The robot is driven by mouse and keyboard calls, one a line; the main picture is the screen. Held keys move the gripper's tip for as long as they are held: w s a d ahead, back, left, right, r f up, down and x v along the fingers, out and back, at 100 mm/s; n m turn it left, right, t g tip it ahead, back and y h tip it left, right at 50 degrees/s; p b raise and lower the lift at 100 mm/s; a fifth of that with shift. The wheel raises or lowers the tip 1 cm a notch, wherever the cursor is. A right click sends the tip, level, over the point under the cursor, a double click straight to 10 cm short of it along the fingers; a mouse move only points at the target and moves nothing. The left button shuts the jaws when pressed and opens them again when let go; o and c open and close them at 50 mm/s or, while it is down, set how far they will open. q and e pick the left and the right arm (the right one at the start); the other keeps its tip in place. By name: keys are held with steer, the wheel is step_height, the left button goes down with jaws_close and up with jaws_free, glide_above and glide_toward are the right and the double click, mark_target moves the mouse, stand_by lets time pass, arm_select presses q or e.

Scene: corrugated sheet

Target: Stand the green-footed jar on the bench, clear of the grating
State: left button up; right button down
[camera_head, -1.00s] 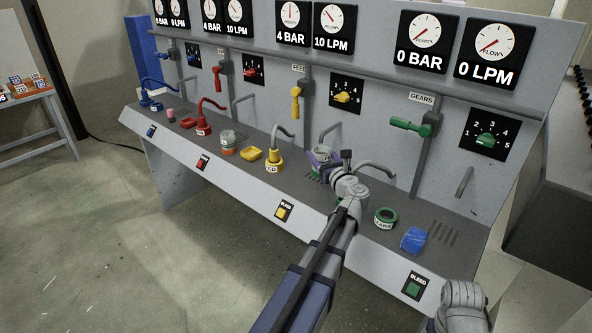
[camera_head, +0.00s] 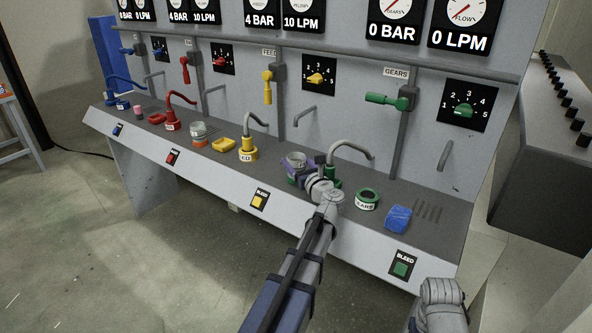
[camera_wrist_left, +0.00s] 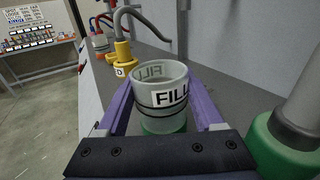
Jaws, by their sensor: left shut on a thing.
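The jar (camera_wrist_left: 160,103) is clear, with a FILL label, dark bands and a green foot. It stands upright between the purple fingers of my left gripper (camera_wrist_left: 162,112), which is shut on it. In the head view, the jar's rim (camera_head: 295,158) shows above my left gripper (camera_head: 294,169), low over the grey bench (camera_head: 225,160), between the yellow and green spouts. I cannot tell whether its foot touches the bench. A slotted grating (camera_head: 428,211) shows at the bench's right end; any slots under the jar are hidden.
A green spout base (camera_wrist_left: 285,147) stands close right of the jar; a yellow spout (camera_head: 248,150) stands to its left. A green ring (camera_head: 367,199) and blue block (camera_head: 398,218) lie farther right. An orange-footed jar (camera_head: 198,132) and yellow dish (camera_head: 224,145) stand left.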

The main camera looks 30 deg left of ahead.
arm_select(q)
steer(key=shift+f, duration=0.1)
steer(key=shift+f, duration=0.1)
steer(key=shift+f, duration=0.1)
steer(key=o, duration=1.3)
steer(key=shift+c, duration=0.2)
steer(key=shift+s+d+r, duration=0.1)
steer(key=shift+r, duration=0.15)
steer(key=v, duration=1.1)
steer(key=shift+s+d, duration=0.25)
